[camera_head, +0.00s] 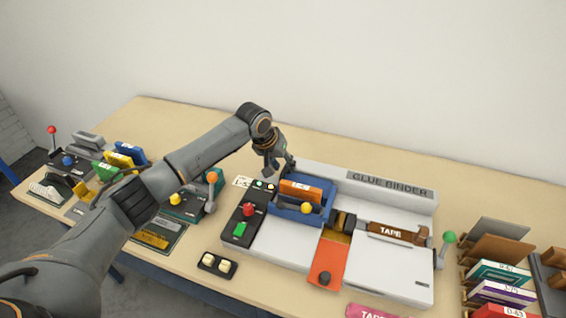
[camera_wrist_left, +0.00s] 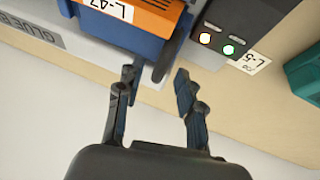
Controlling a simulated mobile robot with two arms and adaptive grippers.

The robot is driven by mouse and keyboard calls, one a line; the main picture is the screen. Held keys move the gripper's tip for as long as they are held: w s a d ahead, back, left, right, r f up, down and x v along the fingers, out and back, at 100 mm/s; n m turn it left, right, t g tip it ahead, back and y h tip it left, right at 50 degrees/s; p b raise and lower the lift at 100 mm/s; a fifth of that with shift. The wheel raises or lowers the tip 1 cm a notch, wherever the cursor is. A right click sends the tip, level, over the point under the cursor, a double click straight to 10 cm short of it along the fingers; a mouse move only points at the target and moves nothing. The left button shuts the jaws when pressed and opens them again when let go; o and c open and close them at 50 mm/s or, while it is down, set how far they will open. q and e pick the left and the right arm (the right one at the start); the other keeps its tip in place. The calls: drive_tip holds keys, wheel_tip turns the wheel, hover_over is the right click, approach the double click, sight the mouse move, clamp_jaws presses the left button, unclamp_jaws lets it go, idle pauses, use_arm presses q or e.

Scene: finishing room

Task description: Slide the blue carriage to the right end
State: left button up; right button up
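The blue carriage (camera_head: 287,211) sits at the left part of the glue binder (camera_head: 385,190). It holds an orange block (camera_head: 300,190) labelled L-47 and has a yellow knob (camera_head: 306,208) at its front. My left gripper (camera_head: 280,168) is just behind the carriage's left rear side, fingers pointing down. In the left wrist view the gripper (camera_wrist_left: 157,74) is open, with nothing held. The blue carriage (camera_wrist_left: 125,38) lies just beyond the fingertips, and a dark edge of it reaches toward the gap between them. I cannot tell whether they touch. My right gripper is not in view.
A dark control panel (camera_head: 240,224) with a red knob and green button adjoins the binder's left. A tape roll (camera_head: 346,222) and an orange plate (camera_head: 328,262) lie right of the carriage. A green-knobbed lever (camera_head: 449,238) and a book rack (camera_head: 495,270) stand further right.

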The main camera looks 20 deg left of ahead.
use_arm(q)
drive_tip(key=shift+f, duration=0.2)
clamp_jaws()
drive_tip(key=shift+w+d, duration=0.1)
